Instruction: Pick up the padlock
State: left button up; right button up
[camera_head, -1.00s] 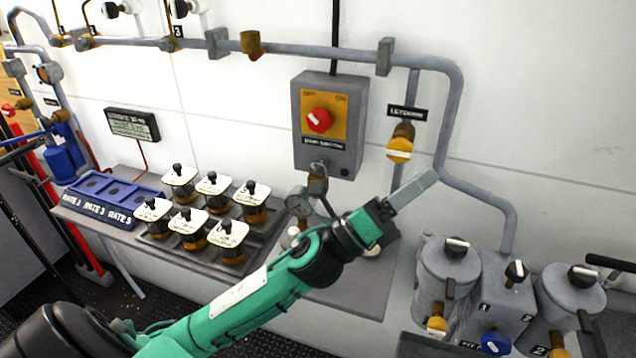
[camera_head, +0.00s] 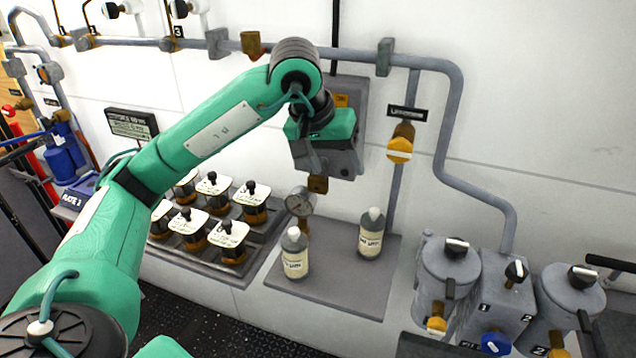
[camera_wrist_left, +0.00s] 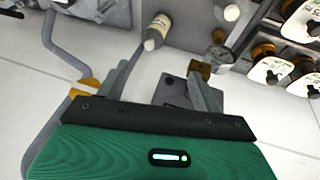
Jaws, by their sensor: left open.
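The padlock (camera_head: 318,184) is a small brass-brown block hanging under the grey switch box (camera_head: 345,160) on the wall. In the left wrist view the padlock (camera_wrist_left: 200,68) shows close to the tip of the right-hand finger, beside the gauge. My left gripper (camera_head: 312,160) is in front of the box, just above the padlock, and covers most of the box and its red knob. In the left wrist view its two fingers (camera_wrist_left: 160,80) are spread apart, with nothing held between them. The padlock's shackle is hidden in the head view. My right gripper is not in view.
A round gauge (camera_head: 300,201) sits just left of the padlock. Two bottles (camera_head: 294,253) (camera_head: 371,233) stand on the shelf (camera_head: 335,285) below. Several square-topped jars (camera_head: 228,233) stand to the left. A yellow valve (camera_head: 400,150) and pipe are to the right.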

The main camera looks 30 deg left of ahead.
pick_arm(q)
jog(key=a+r+y, duration=0.3)
jog(key=a, duration=0.3)
send_over(316, 183)
jog(key=s, duration=0.2)
jog(key=f, duration=0.8)
jog(key=shift+d+f+p, duration=0.2)
jog(key=shift+d+p, duration=0.2)
jog(key=shift+f, duration=0.2)
jog(key=p+x, duration=0.1)
jog(key=x, duration=0.2)
jog(key=shift+w+a+f, duration=0.15)
jog(key=shift+f, duration=0.2)
jog(key=shift+w+f, duration=0.2)
jog(key=shift+f, duration=0.2)
jog(key=c, duration=1)
jog(key=shift+c, duration=0.5)
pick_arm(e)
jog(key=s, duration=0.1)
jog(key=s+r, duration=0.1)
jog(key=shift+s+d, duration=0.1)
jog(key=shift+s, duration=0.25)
